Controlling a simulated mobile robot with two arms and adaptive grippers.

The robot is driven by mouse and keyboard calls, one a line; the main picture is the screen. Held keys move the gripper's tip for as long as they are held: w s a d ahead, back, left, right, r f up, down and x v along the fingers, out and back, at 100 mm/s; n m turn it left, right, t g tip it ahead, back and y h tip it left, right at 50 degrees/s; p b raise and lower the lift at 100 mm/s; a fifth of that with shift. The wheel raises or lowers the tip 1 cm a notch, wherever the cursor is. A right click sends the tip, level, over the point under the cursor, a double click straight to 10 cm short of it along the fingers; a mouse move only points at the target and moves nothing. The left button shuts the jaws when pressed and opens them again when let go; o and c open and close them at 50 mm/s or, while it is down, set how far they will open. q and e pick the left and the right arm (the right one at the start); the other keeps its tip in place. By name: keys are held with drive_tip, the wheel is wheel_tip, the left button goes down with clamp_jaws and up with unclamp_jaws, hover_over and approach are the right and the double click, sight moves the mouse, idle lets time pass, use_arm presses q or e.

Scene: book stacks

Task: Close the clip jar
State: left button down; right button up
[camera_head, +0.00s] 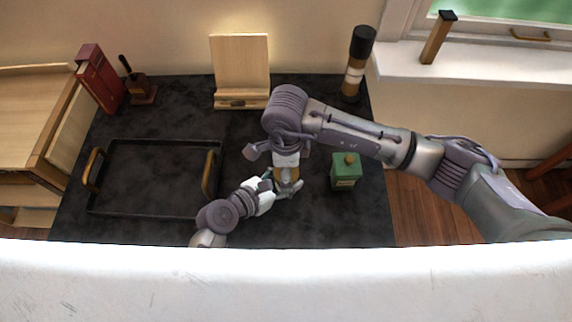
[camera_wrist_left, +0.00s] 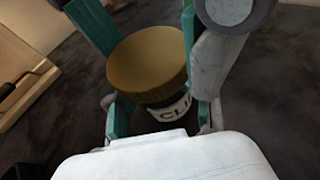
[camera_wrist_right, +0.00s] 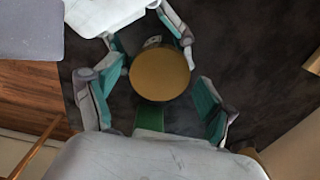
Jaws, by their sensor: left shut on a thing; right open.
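The clip jar, with a round brown-gold lid (camera_wrist_left: 148,62) and a white label (camera_wrist_left: 172,108) starting "CLI", stands between my grippers. My left gripper (camera_head: 272,184) is shut on the jar body from the near side, its fingers on either side below the lid. My right gripper (camera_wrist_right: 157,105) is open above the jar, pointing down, its fingers apart on both sides of the lid (camera_wrist_right: 160,74) with gaps. The lid lies on top of the jar; I cannot tell if it is seated tight. In the head view the jar is mostly hidden by the grippers.
A green box (camera_head: 346,172) stands right of the jar. A black tray (camera_head: 150,208) with wooden handles lies left on the dark table. A wooden stand (camera_head: 240,65), red books (camera_head: 98,80) and a dark cylinder (camera_head: 357,62) stand at the back.

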drive_tip(key=c, duration=1.2)
drive_tip(key=o, duration=1.3)
drive_tip(key=shift+o, duration=0.2)
wheel_tip(320, 180, up, 12)
use_arm(q)
drive_tip(key=shift+c, duration=1.7)
unclamp_jaws()
